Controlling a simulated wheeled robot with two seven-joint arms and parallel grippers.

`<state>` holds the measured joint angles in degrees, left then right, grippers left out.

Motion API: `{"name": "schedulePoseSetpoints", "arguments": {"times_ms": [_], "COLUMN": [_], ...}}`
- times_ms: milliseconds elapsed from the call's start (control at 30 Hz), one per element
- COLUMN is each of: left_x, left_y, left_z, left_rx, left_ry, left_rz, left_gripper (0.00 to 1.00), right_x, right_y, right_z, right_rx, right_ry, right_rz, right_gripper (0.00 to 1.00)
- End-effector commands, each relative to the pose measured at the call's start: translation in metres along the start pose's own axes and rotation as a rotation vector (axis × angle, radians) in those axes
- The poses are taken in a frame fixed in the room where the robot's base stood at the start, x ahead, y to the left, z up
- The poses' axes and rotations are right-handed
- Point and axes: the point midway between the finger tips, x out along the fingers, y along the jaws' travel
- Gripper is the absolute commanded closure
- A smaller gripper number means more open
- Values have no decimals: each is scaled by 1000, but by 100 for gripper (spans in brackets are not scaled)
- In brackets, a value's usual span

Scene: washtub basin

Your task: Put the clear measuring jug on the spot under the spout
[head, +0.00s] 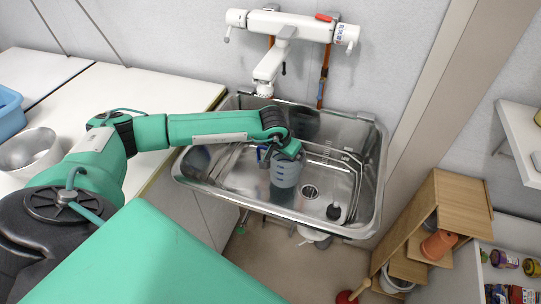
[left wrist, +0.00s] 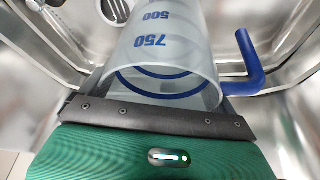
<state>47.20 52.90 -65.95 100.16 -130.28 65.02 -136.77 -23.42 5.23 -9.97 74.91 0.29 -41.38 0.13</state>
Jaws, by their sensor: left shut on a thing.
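The clear measuring jug (head: 285,173) has blue markings and a blue handle, and hangs or stands inside the metal sink; I cannot tell whether it touches the bottom. My left gripper (head: 279,151) is shut on its upper part. In the left wrist view the jug (left wrist: 165,50) fills the middle, with 500 and 750 marks and its handle (left wrist: 243,65) to the right of the jaw. The white spout (head: 266,86) is above the sink's back edge, behind the jug and left of it. No marked spot under it is visible. My right gripper is not in view.
The metal sink (head: 364,222) has a drain (head: 309,191) and a dark round-ended object (head: 333,211) on its floor. The white tap body (head: 290,25) is on the wall. A metal bowl (head: 30,150) and blue tub (head: 10,110) are on the left counter. A wooden shelf unit (head: 460,205) stands right.

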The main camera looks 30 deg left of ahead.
Motion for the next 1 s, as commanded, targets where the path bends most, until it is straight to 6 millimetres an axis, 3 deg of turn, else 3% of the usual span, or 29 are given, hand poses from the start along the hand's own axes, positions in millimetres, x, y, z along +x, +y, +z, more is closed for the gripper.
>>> {"name": "schedulePoseSetpoints", "arguments": {"times_ms": [100,300,667,1000], "left_x": [-8,-10,22,25], "left_y": [-29,-50,-52,-52], "left_z": [9,17,31,32], "left_rx": [-2,1,-1,0], "left_ry": [0,1,0,1], "left_rz": [-3,0,1,0], "left_gripper": [45,45,45,45], "right_x": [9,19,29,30], "right_y": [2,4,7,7], "right_z": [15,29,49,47], "right_rx": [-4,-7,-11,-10], "right_ry": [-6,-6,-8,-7], "right_rz": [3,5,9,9], "right_gripper": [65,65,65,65]}}
